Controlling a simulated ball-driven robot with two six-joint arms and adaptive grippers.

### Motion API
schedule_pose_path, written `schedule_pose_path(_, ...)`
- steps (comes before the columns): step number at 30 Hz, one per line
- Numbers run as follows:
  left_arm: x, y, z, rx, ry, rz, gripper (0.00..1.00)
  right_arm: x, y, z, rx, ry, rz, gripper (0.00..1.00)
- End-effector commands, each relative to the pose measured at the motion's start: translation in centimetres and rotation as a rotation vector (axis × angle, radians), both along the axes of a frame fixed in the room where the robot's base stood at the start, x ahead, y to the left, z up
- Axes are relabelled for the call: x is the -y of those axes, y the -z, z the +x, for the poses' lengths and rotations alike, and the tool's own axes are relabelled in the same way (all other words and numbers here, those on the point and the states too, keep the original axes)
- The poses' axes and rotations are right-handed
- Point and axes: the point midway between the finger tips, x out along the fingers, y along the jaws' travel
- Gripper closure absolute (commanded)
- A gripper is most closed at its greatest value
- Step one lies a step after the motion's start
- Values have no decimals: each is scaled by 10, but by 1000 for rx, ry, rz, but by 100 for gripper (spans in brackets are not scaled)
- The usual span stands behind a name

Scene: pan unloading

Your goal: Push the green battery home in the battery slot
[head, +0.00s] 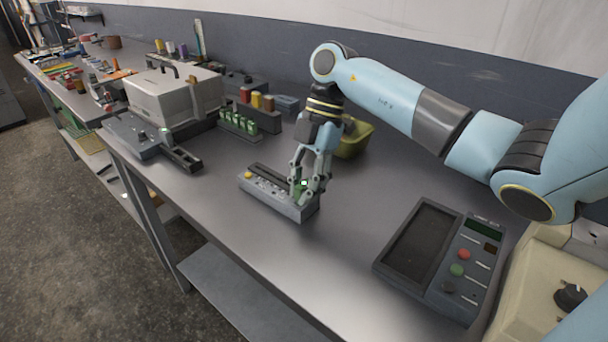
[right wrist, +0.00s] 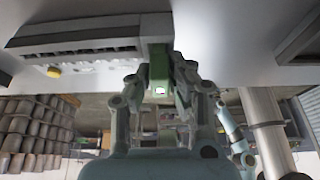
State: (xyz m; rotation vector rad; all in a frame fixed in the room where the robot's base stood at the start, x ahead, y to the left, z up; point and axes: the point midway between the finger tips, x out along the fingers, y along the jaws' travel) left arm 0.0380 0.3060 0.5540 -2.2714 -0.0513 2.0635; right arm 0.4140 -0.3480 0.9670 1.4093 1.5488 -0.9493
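The green battery (head: 304,183) is at the right end of a grey device (head: 262,195) with a long dark slot, on the bench. My right gripper (head: 309,188) points down over that end, with its fingers around the battery. In the right wrist view the green battery (right wrist: 159,68) sits between the two fingertips (right wrist: 160,82), a small bright light showing on it. The fingers look closed on its sides. The battery meets the device's end, but its depth in the slot is hidden. My left gripper is not in view.
A rack of several green batteries (head: 238,125) stands behind, beside coloured cylinders (head: 257,100) and a yellow-green bin (head: 354,140). A grey case (head: 165,100) and another device (head: 140,135) are at left. A button panel (head: 458,268) lies at right. The bench front is clear.

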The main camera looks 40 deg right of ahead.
Motion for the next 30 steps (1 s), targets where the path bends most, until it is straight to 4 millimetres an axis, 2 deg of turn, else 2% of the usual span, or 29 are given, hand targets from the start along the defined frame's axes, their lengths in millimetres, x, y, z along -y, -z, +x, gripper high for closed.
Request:
schedule_pose_path(1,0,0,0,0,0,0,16,0,0,0,1,0,0,80)
schedule_pose_path(7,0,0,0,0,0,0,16,0,0,0,1,0,0,55)
schedule_pose_path(17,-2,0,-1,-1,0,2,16,2,-5,1,2,0,-2,55)
schedule_pose_path(20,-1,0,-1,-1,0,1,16,8,-17,2,4,-1,-3,55)
schedule_pose_path(30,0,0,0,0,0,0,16,36,-85,4,3,0,-4,55)
